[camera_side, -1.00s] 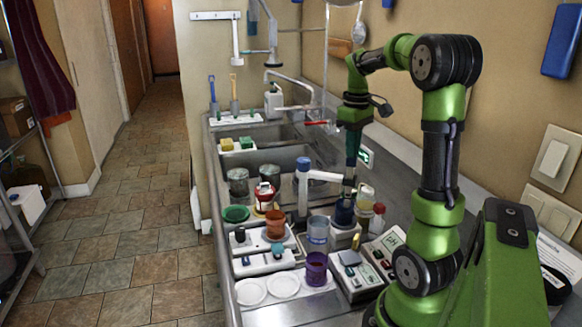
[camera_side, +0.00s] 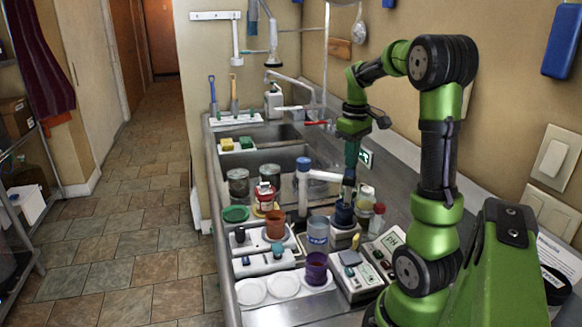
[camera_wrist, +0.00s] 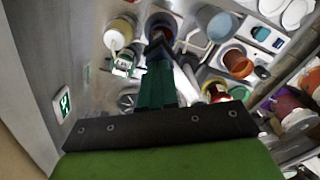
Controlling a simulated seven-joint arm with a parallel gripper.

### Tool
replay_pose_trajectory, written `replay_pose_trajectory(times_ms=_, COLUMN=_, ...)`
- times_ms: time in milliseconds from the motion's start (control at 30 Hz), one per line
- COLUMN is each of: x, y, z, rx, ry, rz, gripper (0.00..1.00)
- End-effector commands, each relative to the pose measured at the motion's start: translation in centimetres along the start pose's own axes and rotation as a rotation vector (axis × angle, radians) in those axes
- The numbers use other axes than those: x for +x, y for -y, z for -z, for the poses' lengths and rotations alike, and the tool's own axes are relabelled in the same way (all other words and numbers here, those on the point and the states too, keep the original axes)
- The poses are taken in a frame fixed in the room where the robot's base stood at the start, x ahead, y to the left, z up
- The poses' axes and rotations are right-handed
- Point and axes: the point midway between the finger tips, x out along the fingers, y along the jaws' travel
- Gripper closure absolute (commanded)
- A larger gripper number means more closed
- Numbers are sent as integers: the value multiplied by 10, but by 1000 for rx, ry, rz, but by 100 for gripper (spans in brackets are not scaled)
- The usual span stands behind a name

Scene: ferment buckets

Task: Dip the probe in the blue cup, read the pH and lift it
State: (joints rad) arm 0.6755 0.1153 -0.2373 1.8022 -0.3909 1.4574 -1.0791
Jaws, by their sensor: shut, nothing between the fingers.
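The dark blue cup (camera_side: 344,216) stands on a small pale block right of the middle of the counter. My gripper (camera_side: 348,192) points down at it, shut, with its dark tip at or just inside the cup's mouth; I cannot tell how deep. In the wrist view the shut fingers (camera_wrist: 160,48) reach toward the blue cup (camera_wrist: 162,20), whose far rim shows. I cannot make out a probe separate from the dark finger tip. A pH meter (camera_side: 390,240) marked PH lies to the right of the cup; its reading is too small to tell.
A pale blue cup (camera_side: 318,232), a purple cup (camera_side: 316,268) and a brown cup (camera_side: 275,224) stand close to the left. A blue-capped bottle (camera_side: 303,180) is behind. Bottles (camera_side: 366,197) crowd the right. White plates (camera_side: 251,291) lie in front.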

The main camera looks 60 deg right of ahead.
Motion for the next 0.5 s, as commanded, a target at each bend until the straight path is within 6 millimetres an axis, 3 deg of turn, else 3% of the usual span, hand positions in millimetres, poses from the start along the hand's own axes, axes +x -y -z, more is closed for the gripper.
replay_pose_trajectory(times_ms=500, x=-39, y=0, z=0, rx=-1, ry=-2, rz=-2, gripper=100)
